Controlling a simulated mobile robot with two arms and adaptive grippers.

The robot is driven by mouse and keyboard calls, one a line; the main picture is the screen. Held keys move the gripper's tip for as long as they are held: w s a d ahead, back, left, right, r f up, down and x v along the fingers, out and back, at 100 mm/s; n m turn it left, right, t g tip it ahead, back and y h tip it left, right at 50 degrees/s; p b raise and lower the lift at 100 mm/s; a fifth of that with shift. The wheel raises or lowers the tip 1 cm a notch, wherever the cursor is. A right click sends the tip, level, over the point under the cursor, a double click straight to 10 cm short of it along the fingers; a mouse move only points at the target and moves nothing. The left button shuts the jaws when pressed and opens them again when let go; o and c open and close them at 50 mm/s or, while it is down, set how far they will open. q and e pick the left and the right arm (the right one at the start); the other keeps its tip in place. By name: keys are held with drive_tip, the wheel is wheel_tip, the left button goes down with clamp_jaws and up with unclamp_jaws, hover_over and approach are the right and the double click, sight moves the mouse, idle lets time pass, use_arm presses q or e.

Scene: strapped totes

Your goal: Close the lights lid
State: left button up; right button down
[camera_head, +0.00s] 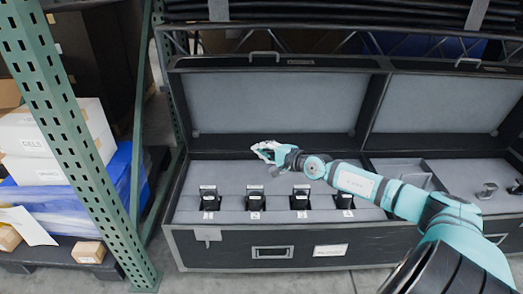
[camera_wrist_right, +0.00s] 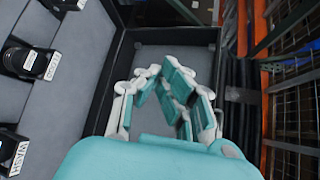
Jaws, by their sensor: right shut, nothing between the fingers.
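A long black case (camera_head: 200,247) with grey lining stands in front of me. Its left lid (camera_head: 265,102) is open and tilted back, its grey inner face toward me. Several black lights (camera_head: 255,198) with white labels stand in a row in the left compartment. In the wrist view, a light (camera_wrist_right: 28,60) shows at the left. My right gripper (camera_head: 262,151) is shut and empty, above the back part of the left compartment, in front of the lid's lower edge. It also shows in the wrist view (camera_wrist_right: 172,78). My left gripper is not in view.
The case's right lid (camera_head: 445,103) is also open. Its compartment holds small metal parts (camera_head: 487,190). A green rack post (camera_head: 80,140) stands at the left, with white boxes (camera_head: 40,150) behind it. A shelf with black items (camera_head: 340,12) hangs above.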

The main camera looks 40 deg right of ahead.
drive_tip(key=c, duration=2)
unclamp_jaws()
drive_tip(key=o, duration=0.6)
drive_tip(key=shift+v, duration=5.95)
